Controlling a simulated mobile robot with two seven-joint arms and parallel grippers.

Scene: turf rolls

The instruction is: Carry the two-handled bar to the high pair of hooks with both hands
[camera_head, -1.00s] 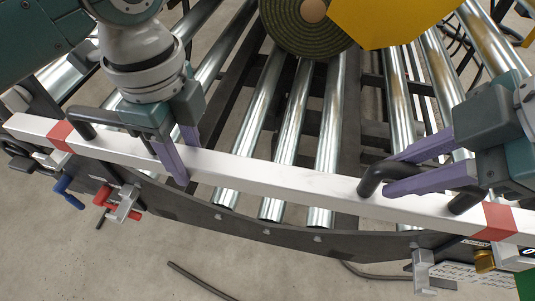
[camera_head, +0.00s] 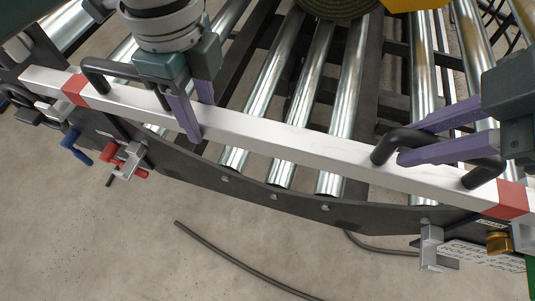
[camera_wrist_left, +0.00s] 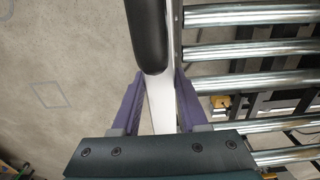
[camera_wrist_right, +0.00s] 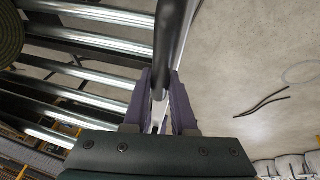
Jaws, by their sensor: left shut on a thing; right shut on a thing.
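The two-handled bar (camera_head: 275,132) is a long white square beam with a red band near each end and two black handles. It lies across the head view, sloping down to the right. My left gripper (camera_head: 197,117) has its purple fingers on either side of the bar at the right end of the left handle (camera_head: 120,71); the left wrist view shows the white beam (camera_wrist_left: 160,105) between them. My right gripper (camera_head: 425,136) is shut around the right handle (camera_head: 392,142); the right wrist view shows this handle (camera_wrist_right: 167,45) between the fingers. No high hooks are recognisable.
A roller conveyor (camera_head: 270,100) with a dark curved side rail (camera_head: 300,205) lies beneath and behind the bar. Red (camera_head: 125,160), blue (camera_head: 76,146) and grey (camera_head: 431,245) clamp-like parts sit along the rail. A turf roll (camera_head: 340,8) shows at the top. A dark cable (camera_head: 240,262) lies on the floor.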

